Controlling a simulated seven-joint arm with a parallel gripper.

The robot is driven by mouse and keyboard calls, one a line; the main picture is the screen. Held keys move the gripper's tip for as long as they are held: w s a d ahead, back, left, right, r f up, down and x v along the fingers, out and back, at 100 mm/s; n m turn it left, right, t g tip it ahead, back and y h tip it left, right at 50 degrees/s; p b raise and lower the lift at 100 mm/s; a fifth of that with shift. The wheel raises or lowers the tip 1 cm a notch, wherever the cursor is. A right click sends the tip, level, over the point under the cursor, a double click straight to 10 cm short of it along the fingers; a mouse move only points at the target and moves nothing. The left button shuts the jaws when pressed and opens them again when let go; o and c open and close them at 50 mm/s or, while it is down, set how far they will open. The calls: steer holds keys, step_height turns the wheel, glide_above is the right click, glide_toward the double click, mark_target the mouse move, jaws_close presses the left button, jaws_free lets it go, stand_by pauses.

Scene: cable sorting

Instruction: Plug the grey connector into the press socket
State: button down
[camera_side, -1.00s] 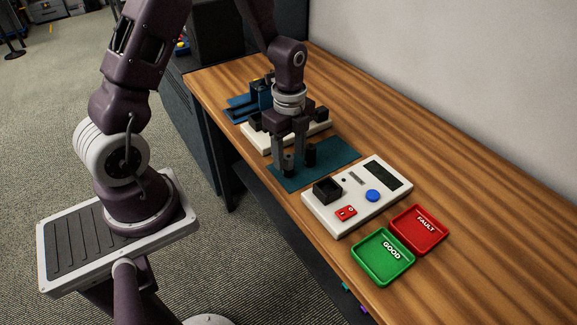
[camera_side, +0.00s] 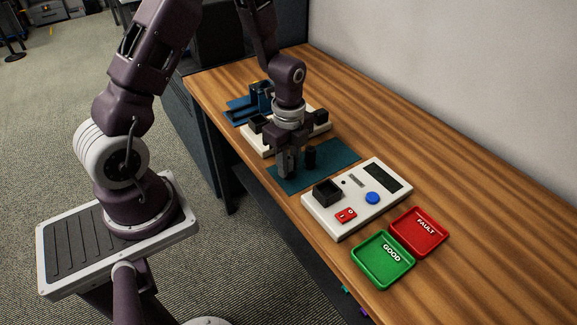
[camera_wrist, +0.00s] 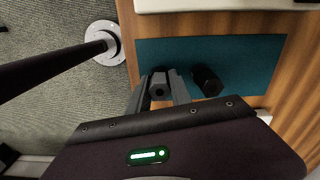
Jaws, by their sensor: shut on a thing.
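My gripper (camera_side: 287,164) is low over the teal mat, its fingers pointing down. In the wrist view its two fingers (camera_wrist: 163,92) are shut on the dark grey cylindrical connector (camera_wrist: 159,87), which stands upright with a hole in its top. In the side view the fingers mostly hide this connector. A second, black connector (camera_side: 310,157) stands upright on the mat just right of the fingers; it also shows in the wrist view (camera_wrist: 206,80). The blue press (camera_side: 260,95) stands behind on a white base (camera_side: 262,142) with a black socket block (camera_side: 257,123), partly hidden by my gripper.
The teal mat (camera_side: 335,171) lies on the wooden table. A white tester box (camera_side: 325,222) with a black socket, red switch and blue button is in front right. Green GOOD (camera_side: 384,274) and red FAULT (camera_side: 431,245) trays lie beyond it. The table's right side is clear.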

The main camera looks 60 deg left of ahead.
mark_target(289, 158)
step_height(289, 158, up, 15)
steer(key=shift+f, duration=0.15)
stand_by(0.4)
steer(key=shift+w+a+f+n, duration=0.35)
steer(key=shift+a+f+n, duration=0.6)
steer(key=shift+a, duration=2.05)
steer(key=shift+w+a+f+n, duration=0.45)
steer(key=shift+a+f, duration=0.75)
steer(key=shift+a, duration=1.75)
steer(key=shift+w+a+f+n, duration=0.25)
steer(key=shift+a+f+n, duration=0.7)
steer(key=shift+a, duration=2.05)
steer(key=shift+f, duration=0.25)
steer(key=shift+f, duration=0.65)
steer(key=shift+f, duration=1.25)
